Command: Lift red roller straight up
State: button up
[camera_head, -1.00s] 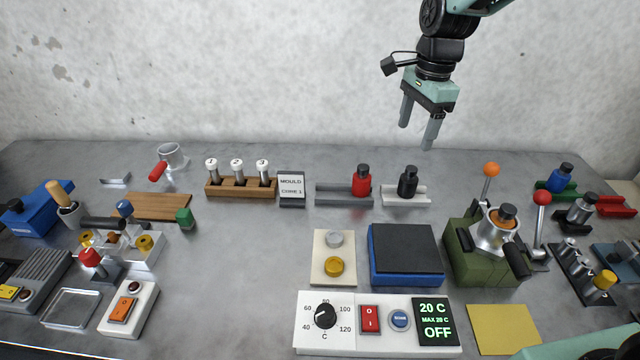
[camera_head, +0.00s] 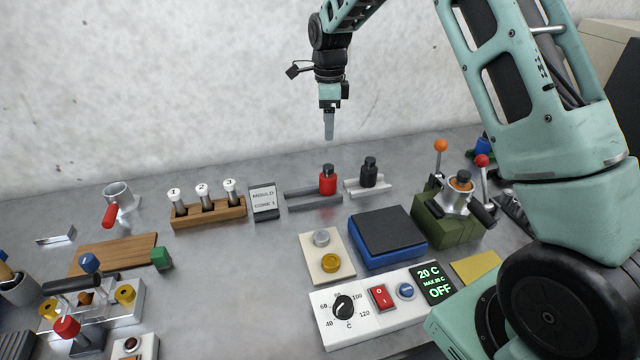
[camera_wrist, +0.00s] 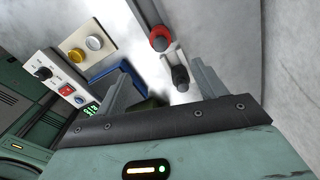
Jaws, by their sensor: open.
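The red roller (camera_head: 327,181), with a dark cap on top, stands upright in a grey holder (camera_head: 301,206) near the back of the table. My gripper (camera_head: 329,137) hangs above it, pointing down, with a clear gap between fingertips and roller. In the wrist view the red roller (camera_wrist: 159,37) shows near the top. There my gripper (camera_wrist: 160,85) has its two fingers wide apart with nothing held between them. In the head view the fingers overlap edge-on.
A black roller (camera_head: 369,174) stands close to the right of the red one, in a white holder (camera_head: 385,185). A blue box (camera_head: 388,236) stands in front.

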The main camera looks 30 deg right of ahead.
aim_at(329, 166)
notch_tip(329, 166, down, 11)
jog(key=p, duration=0.3)
jog(key=shift+f, duration=0.1)
jog(key=f+p, duration=0.1)
jog(key=f, duration=0.1)
jog(key=f+p, duration=0.2)
jog(key=shift+s+d+f, duration=0.1)
jog(key=shift+d+f, duration=0.05)
jog(key=shift+d, duration=0.05)
jog(key=shift+f, duration=0.55)
jog(key=c, duration=1.3)
